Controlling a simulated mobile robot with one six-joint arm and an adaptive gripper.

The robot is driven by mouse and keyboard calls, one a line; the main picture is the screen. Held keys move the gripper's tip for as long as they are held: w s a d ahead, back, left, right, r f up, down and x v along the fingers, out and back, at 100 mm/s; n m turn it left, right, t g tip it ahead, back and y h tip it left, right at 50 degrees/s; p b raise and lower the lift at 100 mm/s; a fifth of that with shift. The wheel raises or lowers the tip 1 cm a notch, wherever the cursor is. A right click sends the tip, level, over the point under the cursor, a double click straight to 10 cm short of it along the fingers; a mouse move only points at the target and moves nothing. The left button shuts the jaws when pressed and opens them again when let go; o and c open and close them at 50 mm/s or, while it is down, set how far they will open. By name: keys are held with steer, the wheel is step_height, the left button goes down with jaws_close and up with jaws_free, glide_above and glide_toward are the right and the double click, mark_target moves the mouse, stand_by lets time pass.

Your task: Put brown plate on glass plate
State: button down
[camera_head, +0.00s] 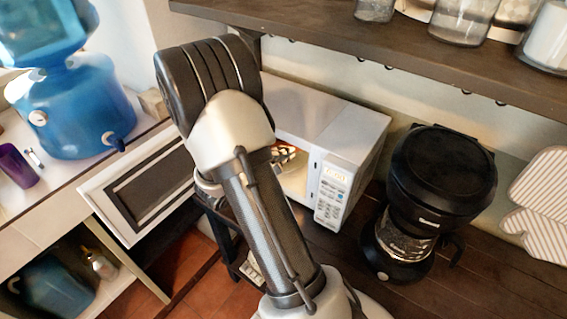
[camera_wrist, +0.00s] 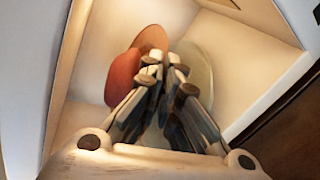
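My gripper (camera_wrist: 165,72) reaches inside the open microwave (camera_wrist: 245,65), its fingers close together with a narrow gap between the tips. The brown plate (camera_wrist: 153,38) shows just beyond the fingertips, partly hidden by them; I cannot tell whether they pinch its rim. The pale, greenish glass plate (camera_wrist: 197,62) is behind and to the right of the fingers, which cover part of it. In the head view my arm hides most of the gripper, and the microwave (camera_head: 352,135) interior shows only in part.
A rounded red object (camera_wrist: 122,78) is close left of the fingers. The microwave door (camera_head: 145,185) stands open at the left. A black coffee maker (camera_head: 440,185) stands right of the microwave. A dark shelf (camera_head: 400,55) with jars hangs above. A blue water dispenser (camera_head: 75,105) is at the left.

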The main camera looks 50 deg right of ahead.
steer(key=f, duration=0.1)
steer(key=f+b, duration=0.1)
steer(key=f, duration=0.1)
steer(key=shift+w+d+f, duration=0.1)
steer(key=shift+d+f, duration=0.15)
steer(key=shift+f, duration=0.1)
steer(key=shift+r, duration=0.1)
steer(key=shift+f+b, duration=0.65)
steer(key=shift+b, duration=0.45)
steer(key=c, duration=1.8)
jaws_free()
steer(key=shift+a, duration=0.15)
steer(key=shift+f, duration=0.1)
